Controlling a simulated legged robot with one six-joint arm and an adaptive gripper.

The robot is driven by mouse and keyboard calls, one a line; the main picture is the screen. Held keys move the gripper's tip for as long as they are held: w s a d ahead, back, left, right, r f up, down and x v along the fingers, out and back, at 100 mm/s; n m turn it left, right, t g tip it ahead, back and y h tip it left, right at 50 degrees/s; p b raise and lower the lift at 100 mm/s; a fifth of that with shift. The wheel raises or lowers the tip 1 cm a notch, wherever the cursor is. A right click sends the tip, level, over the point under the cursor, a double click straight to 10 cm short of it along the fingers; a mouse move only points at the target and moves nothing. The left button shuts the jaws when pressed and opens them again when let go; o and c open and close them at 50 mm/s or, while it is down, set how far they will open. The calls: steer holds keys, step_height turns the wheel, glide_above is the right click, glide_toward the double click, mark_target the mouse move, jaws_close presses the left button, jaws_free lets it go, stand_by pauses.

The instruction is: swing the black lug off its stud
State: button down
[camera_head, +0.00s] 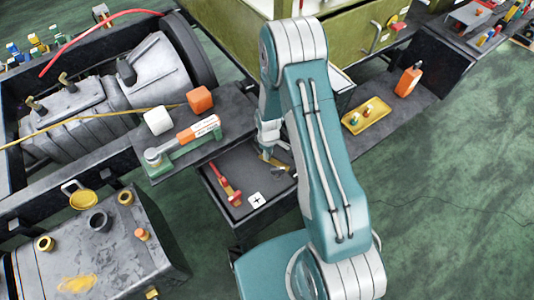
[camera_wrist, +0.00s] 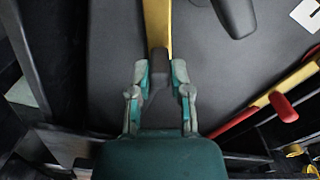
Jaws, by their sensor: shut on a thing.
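The black lug shows in the wrist view as a yellow bar (camera_wrist: 156,22) with a dark grip (camera_wrist: 158,70). My gripper (camera_wrist: 160,78) is shut on that dark grip, one fingertip on each side. In the head view my gripper (camera_head: 269,150) reaches down over the dark tray top, with part of the yellow bar (camera_head: 274,161) showing beside it. A dark rounded piece (camera_wrist: 236,14) lies right of the bar in the wrist view. I cannot make out the stud or whether the lug is still around it.
A red lug with a yellow bar (camera_head: 228,187) lies left of my gripper, near a white plus mark (camera_head: 257,200). A green-and-orange tool (camera_head: 184,144), an orange block (camera_head: 199,99) and a white block (camera_head: 158,121) sit on the ledge at left. A yellow tray (camera_head: 366,116) stands at right.

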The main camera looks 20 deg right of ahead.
steer(key=shift+w+d+n, duration=0.15)
steer(key=shift+n, duration=0.8)
steer(key=shift+w+d+n, duration=0.1)
steer(key=shift+w+n, duration=0.05)
steer(key=shift+n, duration=0.8)
steer(key=c, duration=0.6)
jaws_free()
steer(key=shift+w, duration=0.1)
steer(key=shift+o, duration=0.2)
step_height(320, 180, up, 12)
steer(key=shift+f, duration=0.1)
